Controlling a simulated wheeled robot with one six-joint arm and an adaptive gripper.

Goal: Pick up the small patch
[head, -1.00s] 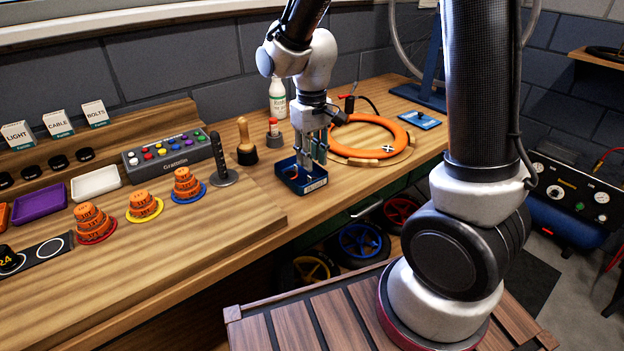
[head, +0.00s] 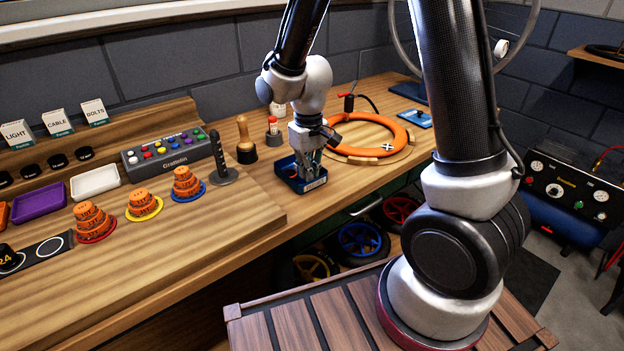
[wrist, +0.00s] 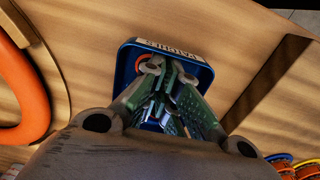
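The blue tray (head: 315,184) with the label "PATCHES" stands on the bench near its front edge. It also shows in the wrist view (wrist: 208,74). My gripper (head: 306,172) points down into this tray, its fingertips inside the rim. In the wrist view my gripper's fingertips (wrist: 168,75) are close together over the tray floor. A small orange-red rounded thing (wrist: 143,69), perhaps a patch, shows partly beside the left fingertip. The fingers hide most of the tray's inside, so I cannot tell whether anything is between them.
An orange tube ring (head: 400,133) with wooden blocks lies just behind and right of the tray. A black upright handle (head: 217,158) and a wooden-handled tool (head: 244,142) stand to the left. Stacked orange pieces (head: 186,182) sit farther left. The bench edge is close in front.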

